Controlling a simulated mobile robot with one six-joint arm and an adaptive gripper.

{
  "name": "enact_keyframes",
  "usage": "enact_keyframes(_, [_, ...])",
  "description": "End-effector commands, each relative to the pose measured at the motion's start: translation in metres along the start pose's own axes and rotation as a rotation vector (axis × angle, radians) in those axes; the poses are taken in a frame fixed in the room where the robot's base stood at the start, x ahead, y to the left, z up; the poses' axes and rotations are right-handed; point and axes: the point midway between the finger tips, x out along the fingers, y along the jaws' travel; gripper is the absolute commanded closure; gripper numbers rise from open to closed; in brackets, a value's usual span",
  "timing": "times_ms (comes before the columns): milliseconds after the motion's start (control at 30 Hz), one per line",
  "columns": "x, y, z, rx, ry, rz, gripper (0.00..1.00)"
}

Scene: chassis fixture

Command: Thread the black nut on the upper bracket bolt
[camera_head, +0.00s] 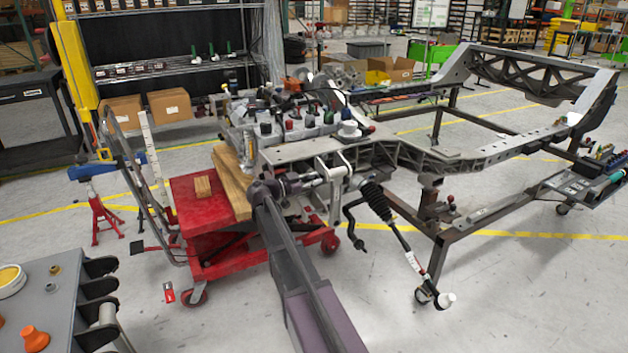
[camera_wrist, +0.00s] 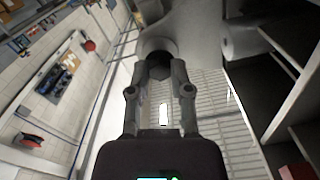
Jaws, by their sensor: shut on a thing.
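My gripper (camera_head: 308,181) reaches in from the left at the light grey upper bracket (camera_head: 338,183) on the chassis front. In the wrist view my gripper (camera_wrist: 162,70) has its two fingers closed in around the dark nut (camera_wrist: 159,59). The nut sits right in front of the grey bracket (camera_wrist: 190,32). The bolt is hidden behind the nut and fingers, so I cannot tell whether the nut is on its thread. In the head view the nut is too small to make out.
A red lift cart (camera_head: 200,205) with wooden blocks stands left of the bracket. A shaft with a black boot (camera_head: 377,201) hangs right of it. The chassis frame (camera_head: 470,165) extends right. A grey table (camera_head: 55,310) with small parts is at lower left.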

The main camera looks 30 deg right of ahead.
Motion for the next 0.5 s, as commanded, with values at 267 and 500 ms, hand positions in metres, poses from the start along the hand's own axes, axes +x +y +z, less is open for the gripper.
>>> enact_keyframes(267, [0.0008,0.0000,0.0000,0.213,0.001,0.000,1.00])
enact_keyframes(500, [0.0012,0.0001,0.0000,0.336,0.001,-0.001,1.00])
